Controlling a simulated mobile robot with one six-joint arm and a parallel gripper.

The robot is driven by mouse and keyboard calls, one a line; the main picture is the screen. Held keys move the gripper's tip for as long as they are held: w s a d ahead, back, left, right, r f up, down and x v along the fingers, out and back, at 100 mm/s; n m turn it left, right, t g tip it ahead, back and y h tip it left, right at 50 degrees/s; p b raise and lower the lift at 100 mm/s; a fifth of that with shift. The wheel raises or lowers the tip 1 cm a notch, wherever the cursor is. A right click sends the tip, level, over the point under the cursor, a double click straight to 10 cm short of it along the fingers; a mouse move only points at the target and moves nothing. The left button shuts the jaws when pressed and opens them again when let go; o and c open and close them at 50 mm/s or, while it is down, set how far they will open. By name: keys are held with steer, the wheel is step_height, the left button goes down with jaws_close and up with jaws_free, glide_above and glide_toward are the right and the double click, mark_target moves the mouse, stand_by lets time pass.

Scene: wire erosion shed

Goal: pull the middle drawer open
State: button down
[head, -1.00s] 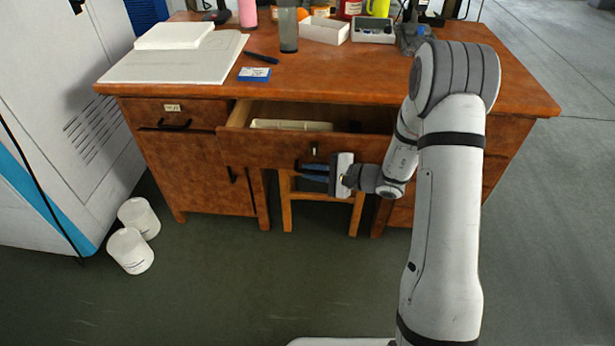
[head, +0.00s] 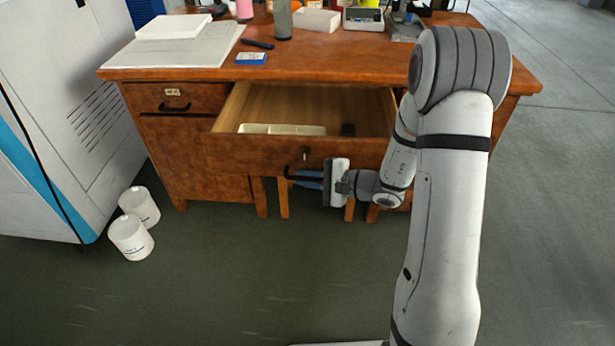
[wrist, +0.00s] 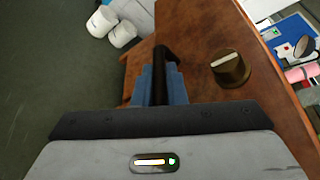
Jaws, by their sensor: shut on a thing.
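The middle drawer (head: 245,153) of the wooden desk is pulled well out, its inside showing from above. Its dark bar handle (wrist: 159,70) sits between the blue fingers of my gripper (head: 306,179) in the wrist view. My gripper is shut on the handle at the front of the drawer. A round lock knob (wrist: 230,68) is on the drawer front beside the handle; it also shows in the head view (head: 306,154). My wrist and arm hide the right end of the drawer front.
A pale tray (head: 282,129) and a small dark block (head: 348,130) lie in the drawer. The desk top (head: 330,62) holds papers, a cup and boxes. The floor before the drawer is clear.

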steer(key=shift+s+a, duration=0.15)
steer(key=shift+a, duration=0.1)
steer(key=c, duration=1.7)
jaws_free()
steer(key=shift+a, duration=0.15)
steer(key=shift+c, duration=0.2)
steer(key=shift+o, duration=1.3)
steer(key=shift+d, duration=0.25)
steer(key=p+v, duration=0.1)
steer(key=v, duration=0.6)
steer(key=shift+d+p, duration=0.3)
steer(key=shift+p, duration=0.05)
steer(key=shift+s, duration=0.1)
